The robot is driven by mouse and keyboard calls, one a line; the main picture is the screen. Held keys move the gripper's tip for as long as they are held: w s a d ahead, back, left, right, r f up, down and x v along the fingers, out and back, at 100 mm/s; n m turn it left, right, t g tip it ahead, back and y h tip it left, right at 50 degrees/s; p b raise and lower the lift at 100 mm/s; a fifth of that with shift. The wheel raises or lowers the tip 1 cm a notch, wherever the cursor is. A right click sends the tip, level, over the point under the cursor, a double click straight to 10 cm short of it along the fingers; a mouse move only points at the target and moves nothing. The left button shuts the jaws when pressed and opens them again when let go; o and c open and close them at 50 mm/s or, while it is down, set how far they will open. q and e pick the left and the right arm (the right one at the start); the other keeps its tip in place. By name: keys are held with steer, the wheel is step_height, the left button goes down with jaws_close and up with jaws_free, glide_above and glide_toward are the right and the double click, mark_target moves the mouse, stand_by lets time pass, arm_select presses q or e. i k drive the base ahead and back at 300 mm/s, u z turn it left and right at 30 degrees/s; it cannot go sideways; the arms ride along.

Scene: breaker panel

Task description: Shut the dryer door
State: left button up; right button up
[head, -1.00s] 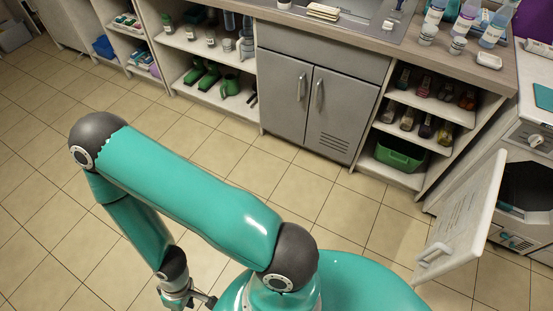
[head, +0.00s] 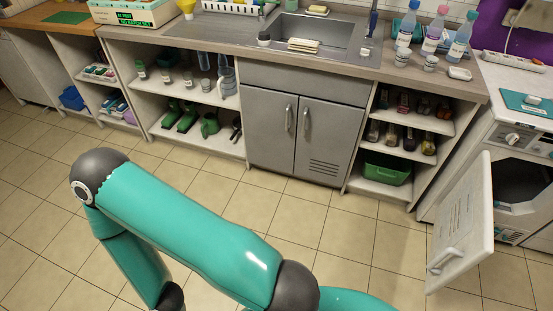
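The dryer door (head: 462,226) is a white panel with a handle on its lower left part. It stands wide open, swung out from the white dryer (head: 522,165) at the right edge of the head view. The dark opening of the dryer shows behind it. My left arm crosses the lower left of the view, well away from the door. My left gripper is out of the picture, below the lower edge. My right gripper is not in view.
A grey cabinet (head: 295,135) with two shut doors stands under the sink (head: 318,32). Open shelves with bottles and a green bin (head: 387,168) stand between it and the dryer. The tiled floor (head: 375,240) left of the door is clear.

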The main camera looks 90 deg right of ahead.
mark_target(463, 237)
steer(key=u, duration=1.6)
steer(key=i, duration=0.1)
steer(key=z, duration=2.5)
steer(key=i, duration=0.2)
steer(key=z, duration=1.85)
steer(key=i, duration=0.2)
steer(key=z, duration=1.75)
steer(key=k, duration=0.5)
steer(key=z, duration=0.45)
steer(key=i, duration=1.6)
steer(key=u, duration=0.45)
